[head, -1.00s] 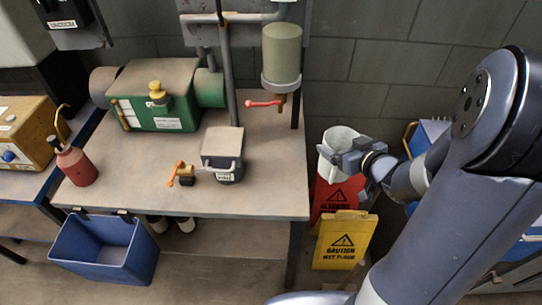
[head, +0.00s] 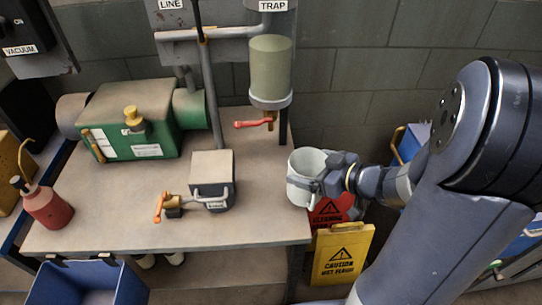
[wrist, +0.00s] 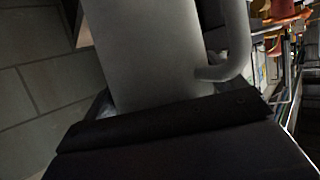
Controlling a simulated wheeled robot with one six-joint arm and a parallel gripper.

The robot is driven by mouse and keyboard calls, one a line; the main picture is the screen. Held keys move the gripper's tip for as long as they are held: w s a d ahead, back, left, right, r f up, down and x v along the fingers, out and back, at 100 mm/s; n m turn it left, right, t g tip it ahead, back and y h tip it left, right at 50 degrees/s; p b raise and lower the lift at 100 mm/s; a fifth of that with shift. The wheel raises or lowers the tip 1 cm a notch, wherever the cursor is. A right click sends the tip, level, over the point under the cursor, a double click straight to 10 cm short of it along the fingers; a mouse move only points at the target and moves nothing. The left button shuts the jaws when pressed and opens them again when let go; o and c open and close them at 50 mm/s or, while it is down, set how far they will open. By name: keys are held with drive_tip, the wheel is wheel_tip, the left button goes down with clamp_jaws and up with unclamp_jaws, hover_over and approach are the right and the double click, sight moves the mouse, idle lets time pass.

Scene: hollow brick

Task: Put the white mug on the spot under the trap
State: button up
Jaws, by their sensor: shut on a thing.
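The white mug (head: 305,170) is held upright by my gripper (head: 327,180) at the right edge of the bench, in the head view. My gripper is shut on it from the right. In the wrist view the mug (wrist: 150,50) fills the middle, with its handle (wrist: 238,40) to the right. The trap (head: 270,70) is a grey-green cylinder on the wall panel, under a TRAP label, with a brass outlet and red lever (head: 255,124) below it. The mug is to the right of and lower in the picture than the outlet. No marked spot is clear on the bench under it.
The bench top (head: 262,205) is bare below the trap. A grey box with a handle (head: 212,180) and an orange-handled valve (head: 170,207) stand left of there. A green pump (head: 130,115) is behind. Yellow (head: 342,254) and red (head: 328,212) caution signs stand beside the bench.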

drive_tip(key=r+b+x, duration=0.1)
drive_tip(key=x, duration=1.1)
drive_tip(key=shift+w+a+b, duration=0.3)
drive_tip(key=shift+w+a, duration=0.05)
drive_tip(key=shift+f, duration=0.1)
drive_tip(key=shift+f, duration=0.15)
drive_tip(key=o, duration=1.1)
drive_tip(key=shift+c, duration=0.2)
drive_tip(key=v, duration=0.4)
drive_tip(key=p+v, duration=0.1)
drive_tip(key=v, duration=0.3)
drive_tip(key=p+v, duration=0.1)
drive_tip(key=v, duration=0.3)
drive_tip(key=shift+r, duration=0.3)
